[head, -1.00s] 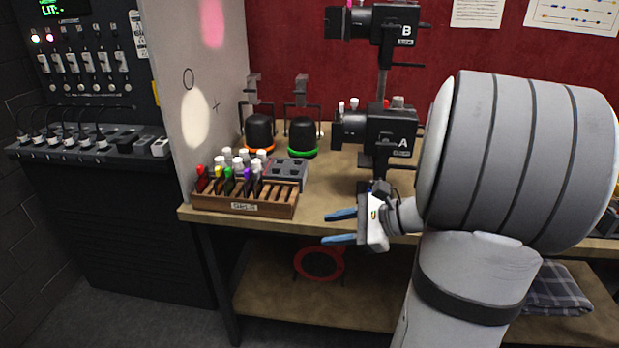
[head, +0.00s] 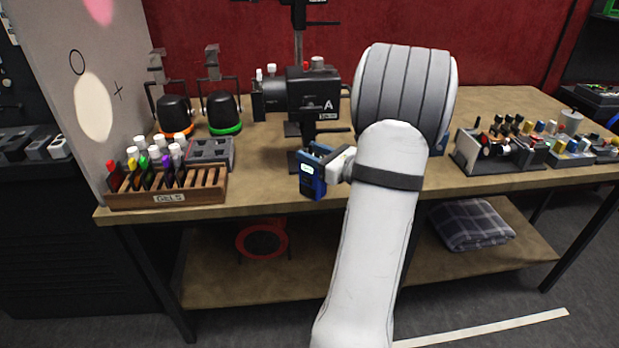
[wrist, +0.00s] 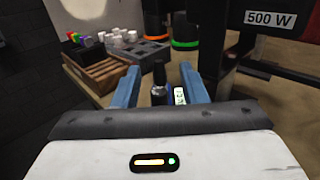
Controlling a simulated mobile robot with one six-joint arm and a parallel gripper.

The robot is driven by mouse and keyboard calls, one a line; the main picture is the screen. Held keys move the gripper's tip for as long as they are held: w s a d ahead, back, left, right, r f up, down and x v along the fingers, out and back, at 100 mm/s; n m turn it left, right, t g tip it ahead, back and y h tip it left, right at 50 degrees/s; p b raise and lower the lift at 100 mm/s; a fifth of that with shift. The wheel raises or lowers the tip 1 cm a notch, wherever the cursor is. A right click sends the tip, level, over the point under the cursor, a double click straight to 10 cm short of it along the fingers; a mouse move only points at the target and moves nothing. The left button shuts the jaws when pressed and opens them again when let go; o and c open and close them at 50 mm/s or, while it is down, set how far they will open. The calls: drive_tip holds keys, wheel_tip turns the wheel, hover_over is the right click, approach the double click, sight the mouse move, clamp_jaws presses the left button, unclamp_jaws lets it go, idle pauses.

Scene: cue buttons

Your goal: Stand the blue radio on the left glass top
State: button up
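The blue radio (head: 313,184) is upright between the fingers of my gripper (head: 322,156), with a small pale display on its face. In the head view it overlaps the table's front edge. I cannot clearly make out a glass top. Two black lamps with an orange rim (head: 173,115) and a green rim (head: 223,112) stand at the back left of the table.
A wooden gel rack (head: 168,198) with coloured rolls and a grey four-socket block (head: 210,152) stand left. A black spotlight marked A (head: 313,92) is behind my gripper. A control box (head: 495,150) and small parts are right. Bare tabletop (head: 262,150) lies between.

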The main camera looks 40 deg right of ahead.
drive_tip(key=shift+w+a, duration=0.2)
drive_tip(key=shift+w, duration=0.3)
clamp_jaws()
idle(0.3)
